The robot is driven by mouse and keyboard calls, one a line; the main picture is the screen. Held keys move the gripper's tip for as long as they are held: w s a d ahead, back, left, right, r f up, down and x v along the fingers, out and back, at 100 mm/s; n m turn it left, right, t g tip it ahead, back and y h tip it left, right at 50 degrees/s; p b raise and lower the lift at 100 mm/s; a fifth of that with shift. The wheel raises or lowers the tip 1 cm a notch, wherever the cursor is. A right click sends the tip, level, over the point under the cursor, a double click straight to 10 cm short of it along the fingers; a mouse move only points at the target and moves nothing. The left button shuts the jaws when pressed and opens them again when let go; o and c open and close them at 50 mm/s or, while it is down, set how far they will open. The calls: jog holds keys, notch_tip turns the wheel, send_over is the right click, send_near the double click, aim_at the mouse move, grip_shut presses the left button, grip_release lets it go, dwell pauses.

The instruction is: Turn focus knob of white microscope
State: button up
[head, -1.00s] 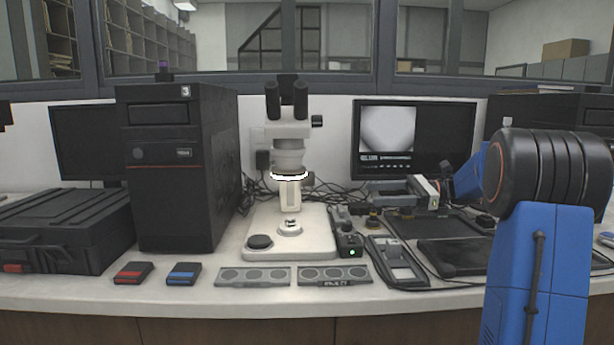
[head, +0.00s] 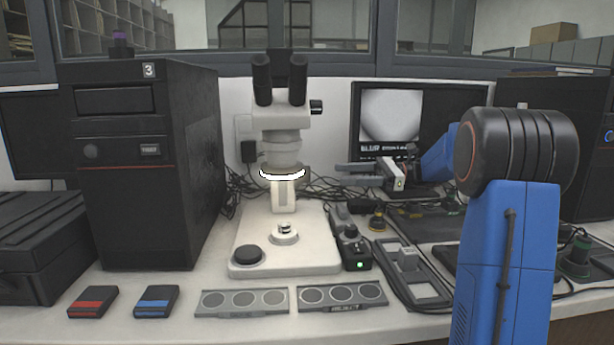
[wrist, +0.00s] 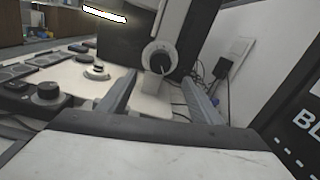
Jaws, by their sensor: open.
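The white microscope (head: 287,118) stands upright on its pale base in the middle of the bench, with black eyepieces and a lit ring. Its focus knob (wrist: 158,57), round and pale with a dark centre, is on the column side facing my gripper. In the wrist view the knob appears between and beyond my two fingertips, apart from them. My gripper (wrist: 159,82) is open and empty. In the head view my gripper (head: 338,168) is right of the column, its grey fingers pointing left. A smaller black knob (head: 316,107) sits higher, on the head's right.
A black computer tower (head: 145,165) stands left of the microscope. A monitor (head: 432,105) and cables are behind my gripper. A control box with a green light (head: 352,250) is beside the base. Slide plates (head: 242,301) lie in front.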

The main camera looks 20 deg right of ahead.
aim_at(307, 175)
jog(key=x, duration=1.2)
jog(key=c, duration=1)
